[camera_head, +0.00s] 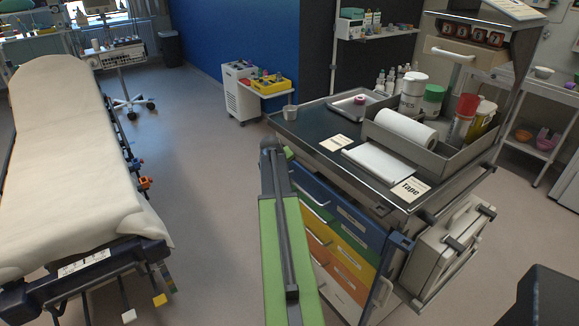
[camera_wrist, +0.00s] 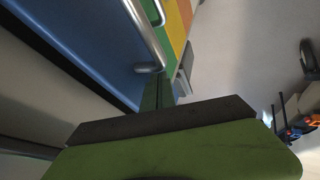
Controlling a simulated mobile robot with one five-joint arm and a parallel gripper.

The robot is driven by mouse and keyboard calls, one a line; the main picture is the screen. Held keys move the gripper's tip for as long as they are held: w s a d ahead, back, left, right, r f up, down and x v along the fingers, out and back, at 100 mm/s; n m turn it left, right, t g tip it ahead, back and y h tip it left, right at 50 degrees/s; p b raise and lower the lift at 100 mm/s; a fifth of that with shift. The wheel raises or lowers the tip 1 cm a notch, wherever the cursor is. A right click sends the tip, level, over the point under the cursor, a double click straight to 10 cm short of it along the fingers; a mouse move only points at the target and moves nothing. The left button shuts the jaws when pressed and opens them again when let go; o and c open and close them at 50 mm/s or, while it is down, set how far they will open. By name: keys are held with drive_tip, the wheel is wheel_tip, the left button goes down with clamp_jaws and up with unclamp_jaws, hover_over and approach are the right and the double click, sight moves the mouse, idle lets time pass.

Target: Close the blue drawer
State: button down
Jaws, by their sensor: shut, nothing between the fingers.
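The blue drawer (camera_head: 345,213) is the top drawer in the near-left face of a grey cart, just under its worktop. Its front and bar handle also fill the upper left of the wrist view (camera_wrist: 95,38). How far the drawer stands out from the cart is hard to tell. My gripper (camera_head: 288,153) is at the far end of my green arm, beside the cart's left corner and mostly hidden by the arm. In the wrist view my gripper (camera_wrist: 160,122) is shut and empty, close to the blue front; I cannot tell whether they touch.
Green, yellow and orange drawers lie below the blue one. The cart's worktop (camera_head: 308,122) carries a tray, paper rolls and bottles. A stretcher (camera_head: 65,150) stands at left, with clear floor (camera_head: 205,200) between it and the cart.

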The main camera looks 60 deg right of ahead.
drive_tip(key=a+r+p, duration=0.8)
drive_tip(key=a, duration=0.1)
drive_tip(key=shift+s+a, duration=0.25)
drive_tip(key=shift+s, duration=0.15)
